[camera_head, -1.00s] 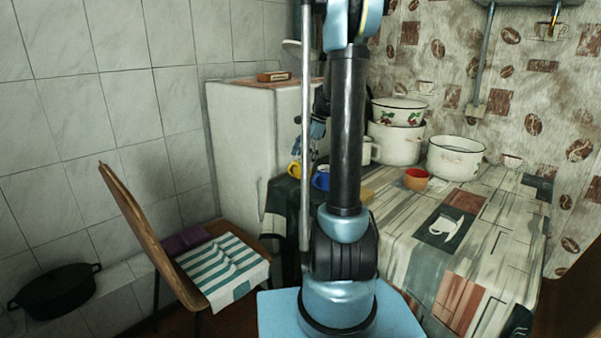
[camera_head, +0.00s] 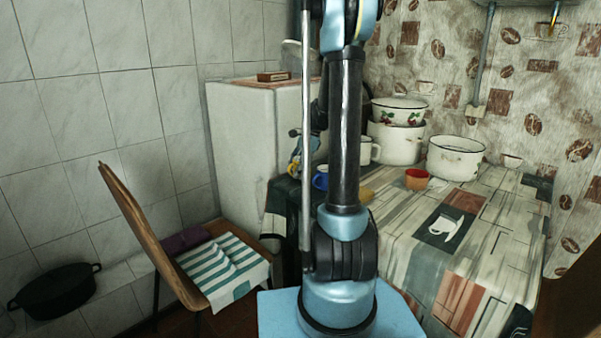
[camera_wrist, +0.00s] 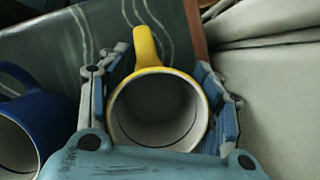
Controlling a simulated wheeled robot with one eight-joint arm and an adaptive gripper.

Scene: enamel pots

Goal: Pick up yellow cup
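The yellow cup (camera_wrist: 150,50) stands between my gripper's fingers in the wrist view, its pale inside facing the camera and its handle pointing to the top. My gripper (camera_wrist: 162,62) is open, with one blue-grey finger on each side of the cup. I cannot tell whether either finger touches it. In the head view my gripper (camera_head: 296,158) is down at the table's left end, beside my arm, and largely hides the cup.
A blue cup (camera_wrist: 38,112) is close on the left in the wrist view; it also shows in the head view (camera_head: 321,178). A red cup (camera_head: 417,179) and white enamel pots (camera_head: 455,160) stand farther right on the table (camera_head: 400,245). A white fridge (camera_head: 245,150) is behind.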

